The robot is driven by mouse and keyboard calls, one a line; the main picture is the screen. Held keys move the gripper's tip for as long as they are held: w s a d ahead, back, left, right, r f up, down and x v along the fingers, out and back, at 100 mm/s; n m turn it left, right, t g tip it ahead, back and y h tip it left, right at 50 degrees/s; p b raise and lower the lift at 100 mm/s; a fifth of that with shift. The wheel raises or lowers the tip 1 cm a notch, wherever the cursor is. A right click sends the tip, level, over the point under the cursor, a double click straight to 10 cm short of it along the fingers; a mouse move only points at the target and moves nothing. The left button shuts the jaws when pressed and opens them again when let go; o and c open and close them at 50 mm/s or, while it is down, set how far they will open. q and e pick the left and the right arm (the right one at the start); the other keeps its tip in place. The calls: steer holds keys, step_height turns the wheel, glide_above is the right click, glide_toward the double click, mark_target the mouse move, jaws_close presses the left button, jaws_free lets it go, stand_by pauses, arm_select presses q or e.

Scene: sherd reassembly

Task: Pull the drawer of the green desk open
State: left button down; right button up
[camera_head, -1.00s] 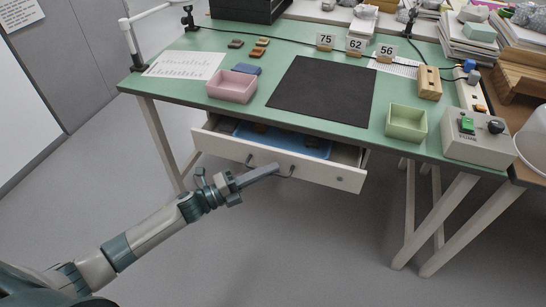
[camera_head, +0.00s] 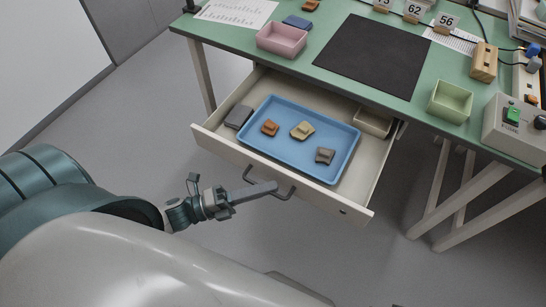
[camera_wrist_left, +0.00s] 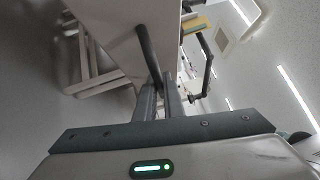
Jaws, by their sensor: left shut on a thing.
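The green desk (camera_head: 330,70) has its drawer (camera_head: 283,187) pulled well out, and the inside shows. A dark bar handle (camera_head: 283,196) sits on the drawer's pale front. My left gripper (camera_head: 274,187) is shut on the handle, at its right part in the head view. In the left wrist view the dark handle (camera_wrist_left: 146,45) runs down between the fingers of the left gripper (camera_wrist_left: 161,95). A blue tray (camera_head: 345,158) lies in the drawer with several small sherds in it, orange, tan and grey. My right gripper is not in view.
A grey block (camera_head: 238,117) lies left of the tray, and a small pale box (camera_head: 373,122) stands right of it. A pink box (camera_head: 282,39), a dark mat (camera_head: 372,55) and a green box (camera_head: 450,100) are on the desktop. The floor before the drawer is clear.

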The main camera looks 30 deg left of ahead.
arm_select(q)
steer(key=shift+s, duration=0.25)
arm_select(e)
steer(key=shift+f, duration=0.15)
arm_select(q)
steer(key=c, duration=1.9)
jaws_free()
steer(key=shift+o, duration=0.2)
